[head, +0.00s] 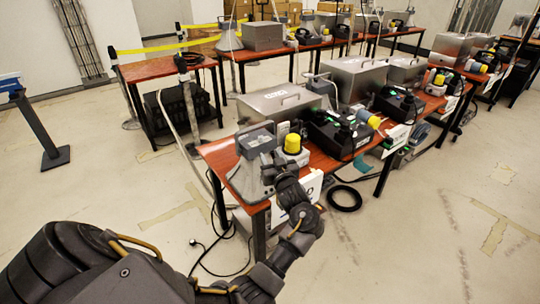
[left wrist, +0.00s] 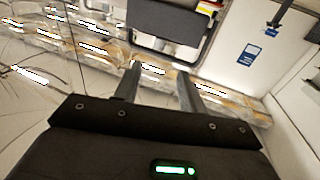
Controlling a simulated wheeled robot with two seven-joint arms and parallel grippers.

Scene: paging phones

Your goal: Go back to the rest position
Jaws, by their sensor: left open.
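My left arm enters the head view from the lower left and bends up toward the near corner of the front table (head: 222,155). My left gripper (head: 284,168) is at the table's front edge, close to a yellow-capped device (head: 292,144) and a grey device with a wide base (head: 254,140). I cannot tell if it touches either. In the left wrist view the two fingers of the left gripper (left wrist: 158,82) stand apart with nothing between them. My right gripper is in neither view.
The front table carries silver cases (head: 280,103), a black device (head: 338,132) and other equipment. A black cable coil (head: 344,198) lies on the floor beside it. A smaller table (head: 160,68) stands behind at the left. The floor at the lower right is mostly clear.

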